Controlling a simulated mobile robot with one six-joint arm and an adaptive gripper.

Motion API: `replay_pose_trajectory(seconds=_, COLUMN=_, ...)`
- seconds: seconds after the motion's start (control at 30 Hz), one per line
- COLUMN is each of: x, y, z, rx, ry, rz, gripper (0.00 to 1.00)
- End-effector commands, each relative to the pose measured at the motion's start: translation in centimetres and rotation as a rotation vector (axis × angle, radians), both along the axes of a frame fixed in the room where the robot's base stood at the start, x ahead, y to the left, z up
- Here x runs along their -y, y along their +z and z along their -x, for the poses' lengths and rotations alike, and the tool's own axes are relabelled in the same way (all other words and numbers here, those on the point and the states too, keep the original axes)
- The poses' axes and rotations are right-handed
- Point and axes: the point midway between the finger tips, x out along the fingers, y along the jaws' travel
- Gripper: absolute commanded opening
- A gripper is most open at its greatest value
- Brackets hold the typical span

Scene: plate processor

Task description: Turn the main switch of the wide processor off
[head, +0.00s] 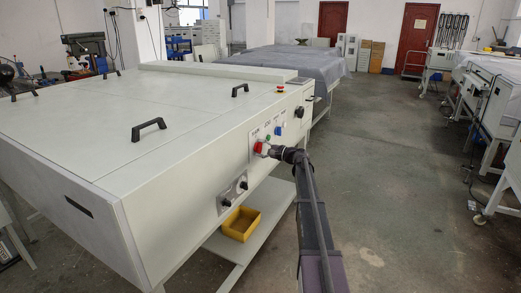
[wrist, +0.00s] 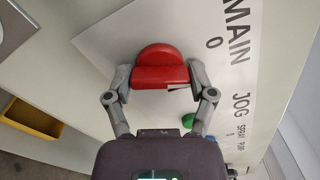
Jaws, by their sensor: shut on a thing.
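The wide processor (head: 190,140) is a long pale cabinet with black handles on its lid. Its red main switch (head: 259,147) is on the front panel; it also shows in the wrist view (wrist: 161,57) as a round red knob with a raised grip bar. The label MAIN with a 0 (wrist: 225,35) is printed beside it. My gripper (wrist: 161,78) has a finger at each end of the bar and is shut on it. In the head view my gripper (head: 270,150) is at the panel. The switch's exact setting is hard to read.
A green button (wrist: 205,121) by the JOG label is close to my right finger in the wrist view. Two black knobs (head: 233,194) are on a plate further left. A yellow bin (head: 241,223) stands on the shelf below. The floor to the right is open.

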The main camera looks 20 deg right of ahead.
Motion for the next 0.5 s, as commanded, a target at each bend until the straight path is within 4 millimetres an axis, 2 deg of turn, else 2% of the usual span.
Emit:
replay_pose_trajectory(seconds=0.2, x=-0.29, y=0.02, z=-0.08, rx=0.117, ry=0.004, rz=0.149, gripper=0.24)
replay_pose_trajectory(seconds=0.5, x=-0.32, y=0.02, z=-0.08, rx=0.220, ry=0.003, rz=0.280, gripper=0.24)
